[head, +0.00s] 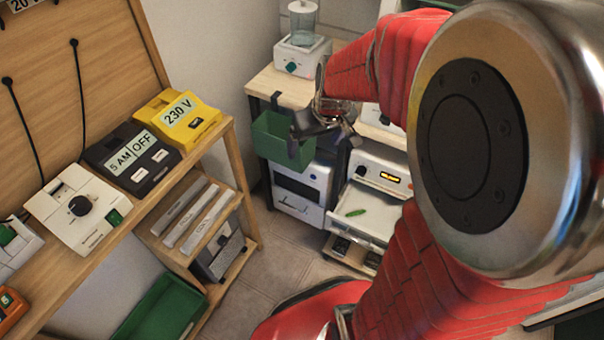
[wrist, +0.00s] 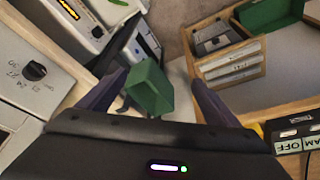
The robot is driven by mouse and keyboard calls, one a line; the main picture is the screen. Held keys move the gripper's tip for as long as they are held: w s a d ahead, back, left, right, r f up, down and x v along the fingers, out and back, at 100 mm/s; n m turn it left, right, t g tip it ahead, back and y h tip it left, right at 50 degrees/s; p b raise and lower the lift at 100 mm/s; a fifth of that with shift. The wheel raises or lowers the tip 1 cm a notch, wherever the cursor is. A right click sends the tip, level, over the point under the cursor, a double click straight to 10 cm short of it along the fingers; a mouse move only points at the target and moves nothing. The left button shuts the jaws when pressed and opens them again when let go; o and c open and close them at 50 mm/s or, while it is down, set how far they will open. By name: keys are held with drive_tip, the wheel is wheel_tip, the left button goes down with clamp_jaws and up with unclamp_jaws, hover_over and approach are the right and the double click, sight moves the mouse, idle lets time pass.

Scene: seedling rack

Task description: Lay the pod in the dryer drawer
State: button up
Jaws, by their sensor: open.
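A small green pod (head: 355,212) lies in the open white drawer (head: 376,230) of the dryer (head: 376,172), below its lit amber display. In the head view my gripper (head: 308,134) is up and to the left of the drawer, near a green bin, clear of the pod. It is open, and nothing is held between the spread fingers in the wrist view (wrist: 158,88). The dryer front (wrist: 92,22) shows at the top left of the wrist view. A small green bit at that view's top edge may be the pod.
The green bin (head: 270,137) is at the bench edge beside my gripper. A wooden bench at left carries a yellow 230 V box (head: 178,121), a black box (head: 131,158) and a white dial unit (head: 77,208). Bare floor (head: 270,260) lies between.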

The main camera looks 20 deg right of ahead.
drive_tip(key=s+a+r, duration=0.5)
drive_tip(key=s, duration=0.3)
drive_tip(key=s+a+r+t, duration=0.1)
drive_tip(key=s+a+r, duration=0.4)
drive_tip(key=s, duration=0.3)
drive_tip(key=shift+a+r+t, duration=0.15)
drive_tip(key=shift+r+t, duration=0.15)
drive_tip(key=shift+r, duration=0.25)
drive_tip(key=shift+o, duration=0.5)
